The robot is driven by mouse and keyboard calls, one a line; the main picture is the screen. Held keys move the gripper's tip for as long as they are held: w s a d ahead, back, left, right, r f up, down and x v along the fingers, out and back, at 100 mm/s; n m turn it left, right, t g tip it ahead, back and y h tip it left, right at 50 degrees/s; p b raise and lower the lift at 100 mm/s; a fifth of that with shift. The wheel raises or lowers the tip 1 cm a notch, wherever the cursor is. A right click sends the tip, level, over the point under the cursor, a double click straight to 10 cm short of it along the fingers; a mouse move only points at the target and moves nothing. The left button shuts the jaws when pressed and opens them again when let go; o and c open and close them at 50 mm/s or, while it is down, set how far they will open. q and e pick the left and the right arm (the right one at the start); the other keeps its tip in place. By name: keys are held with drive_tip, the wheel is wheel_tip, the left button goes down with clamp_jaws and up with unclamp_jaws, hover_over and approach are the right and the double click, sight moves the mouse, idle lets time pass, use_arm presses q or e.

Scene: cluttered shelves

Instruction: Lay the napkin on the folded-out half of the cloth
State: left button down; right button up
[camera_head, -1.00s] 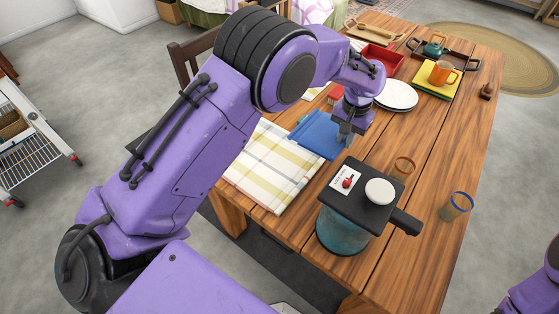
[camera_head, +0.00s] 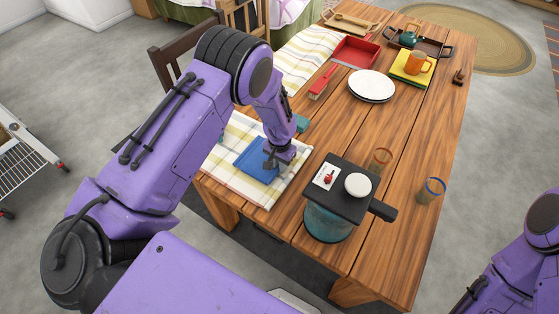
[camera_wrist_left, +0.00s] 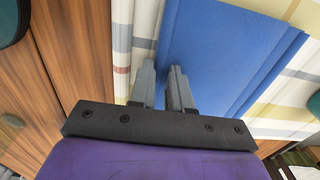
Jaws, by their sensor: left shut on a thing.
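The blue napkin (camera_head: 252,162) is a folded rectangle over the plaid cloth (camera_head: 226,178), which lies at the near left end of the table. The cloth is white with yellow and grey stripes. My left gripper (camera_head: 275,160) is shut on the napkin's right edge. In the left wrist view, my left gripper (camera_wrist_left: 162,76) has its fingertips at the edge of the napkin (camera_wrist_left: 225,55), with the cloth (camera_wrist_left: 285,85) beneath. I cannot tell whether the napkin fully touches the cloth. My right gripper is out of view.
A dark board (camera_head: 340,193) with a white round item (camera_head: 358,185) and a card sits atop a teal glass vessel (camera_head: 326,224), right of the cloth. Two tumblers stand farther right.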

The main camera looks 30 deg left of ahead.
use_arm(q)
drive_tip(key=c, duration=1.1)
unclamp_jaws()
wheel_tip(320, 180, up, 12)
drive_tip(key=b, duration=0.2)
drive_tip(key=shift+d+b, duration=0.1)
drive_tip(key=shift+b, duration=0.25)
